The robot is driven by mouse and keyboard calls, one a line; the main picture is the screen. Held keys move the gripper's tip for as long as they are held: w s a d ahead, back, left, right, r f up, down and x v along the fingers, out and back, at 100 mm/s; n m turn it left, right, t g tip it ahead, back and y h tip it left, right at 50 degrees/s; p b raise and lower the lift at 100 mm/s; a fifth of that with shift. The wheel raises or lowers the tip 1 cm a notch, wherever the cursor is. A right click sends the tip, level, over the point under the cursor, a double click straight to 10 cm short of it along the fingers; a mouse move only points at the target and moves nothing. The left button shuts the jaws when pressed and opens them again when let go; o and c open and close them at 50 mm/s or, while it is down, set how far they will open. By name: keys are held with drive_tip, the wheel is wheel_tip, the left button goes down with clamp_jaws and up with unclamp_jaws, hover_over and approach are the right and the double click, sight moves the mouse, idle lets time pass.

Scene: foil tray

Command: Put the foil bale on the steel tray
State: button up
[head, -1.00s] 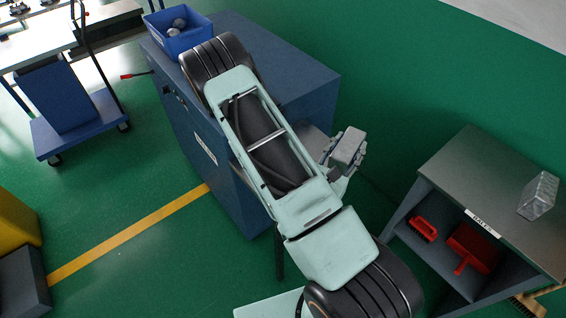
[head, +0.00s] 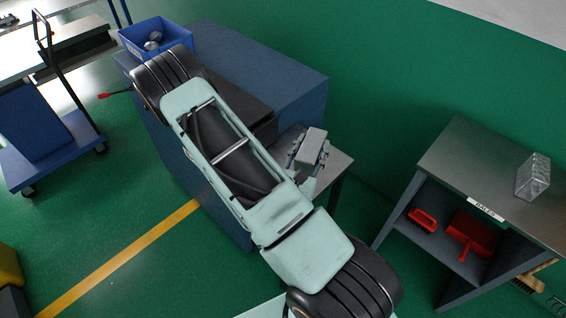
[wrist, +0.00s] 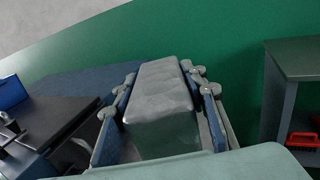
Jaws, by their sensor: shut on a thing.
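My gripper (head: 309,150) is shut on the foil bale (head: 313,145), a grey, block-shaped piece. In the wrist view the bale (wrist: 163,90) lies between the two fingers, its top and near end showing. In the head view, gripper and bale appear over a grey metal shelf (head: 340,165) beside the blue cabinet; I cannot tell the height between them. This shelf looks like the steel tray, though my arm hides part of it. The shelf's right end is bare.
A steel-topped table (head: 470,150) marked "BALES" stands at the right with a clear, ribbed block (head: 533,177) on it and red tools below. The blue cabinet (head: 285,75) carries a blue bin (head: 155,38). Green floor lies between cabinet and table.

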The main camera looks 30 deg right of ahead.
drive_tip(key=shift+w+a+f+b, duration=0.7)
drive_tip(key=shift+w+f+b, duration=1.4)
drive_tip(key=shift+b, duration=0.75)
drive_tip(key=shift+w+a+f+b, duration=0.65)
drive_tip(key=shift+w+f+b, duration=1.4)
drive_tip(key=shift+b, duration=0.85)
drive_tip(key=shift+w+a+f+b, duration=0.7)
drive_tip(key=shift+w+f+b, duration=1.4)
drive_tip(key=shift+b, duration=0.75)
drive_tip(key=shift+f, duration=0.15)
drive_tip(key=o, duration=1.1)
drive_tip(key=shift+s, duration=0.1)
drive_tip(key=shift+o, duration=0.2)
